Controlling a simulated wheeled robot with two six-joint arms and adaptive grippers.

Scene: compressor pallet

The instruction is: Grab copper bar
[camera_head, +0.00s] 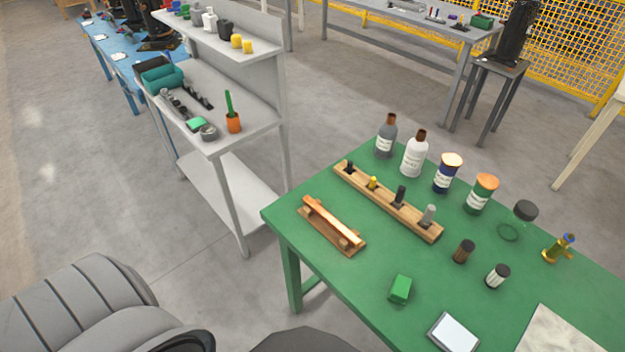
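The copper bar (331,220) is a shiny orange strip. It lies lengthwise on a small wooden stand (347,250) near the left edge of the green table (340,294). The bar is in plain view with nothing on top of it. Neither of my grippers is in view, and nothing is holding the bar.
Behind the bar is a wooden rack (388,202) with several small upright pieces. Bottles and jars, such as a white bottle (414,157), line the back. A green block (400,289) stands nearer. A grey shelf bench (240,120) is at left.

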